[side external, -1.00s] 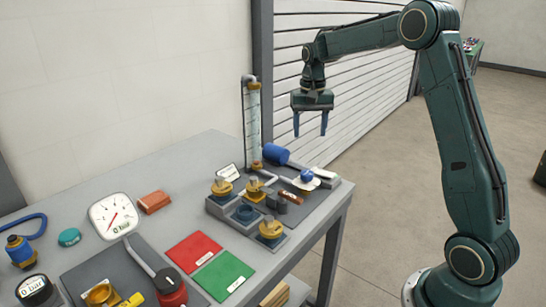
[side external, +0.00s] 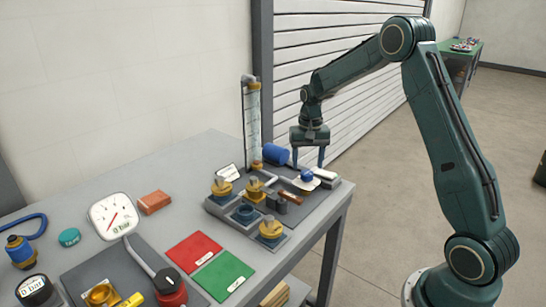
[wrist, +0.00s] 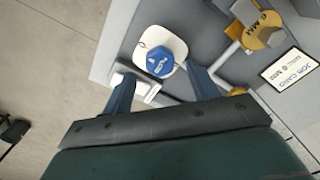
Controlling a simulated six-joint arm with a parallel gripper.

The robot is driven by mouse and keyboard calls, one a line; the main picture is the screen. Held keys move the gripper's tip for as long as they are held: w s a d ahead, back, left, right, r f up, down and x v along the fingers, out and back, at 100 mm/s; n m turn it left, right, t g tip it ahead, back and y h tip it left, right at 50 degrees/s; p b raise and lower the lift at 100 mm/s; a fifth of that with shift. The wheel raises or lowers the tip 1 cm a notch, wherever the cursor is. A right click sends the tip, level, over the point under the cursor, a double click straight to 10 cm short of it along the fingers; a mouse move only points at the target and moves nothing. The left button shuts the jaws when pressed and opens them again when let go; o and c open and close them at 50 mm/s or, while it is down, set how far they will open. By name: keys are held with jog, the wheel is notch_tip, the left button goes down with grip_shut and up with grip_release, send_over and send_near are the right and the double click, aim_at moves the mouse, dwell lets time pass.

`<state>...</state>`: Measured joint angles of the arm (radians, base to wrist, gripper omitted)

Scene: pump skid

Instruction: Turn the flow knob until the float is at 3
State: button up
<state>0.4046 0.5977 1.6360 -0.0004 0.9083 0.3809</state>
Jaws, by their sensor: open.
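The flow knob (wrist: 160,64) is a blue knob with lettering, on a rounded white plate; it also shows in the side view (side external: 307,176) near the bench's right end. My gripper (side external: 308,165) is open and empty, pointing down above the knob. In the wrist view its blue fingertips (wrist: 160,72) lie either side of the knob, slightly short of it in the picture; contact is not visible. The clear flow tube (side external: 253,122) stands upright behind, with brass fittings at top and bottom. The float and scale marks are too small to read.
Brass valves (side external: 270,229) stand on a grey block left of the knob. A blue cylinder (side external: 276,154) lies behind it. A white card (wrist: 290,75) is at right in the wrist view. Red (side external: 193,249) and green (side external: 223,276) mats lie further left.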

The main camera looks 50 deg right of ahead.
aim_at(307, 173)
jog(key=shift+f, duration=1.65)
jog(key=c, duration=1)
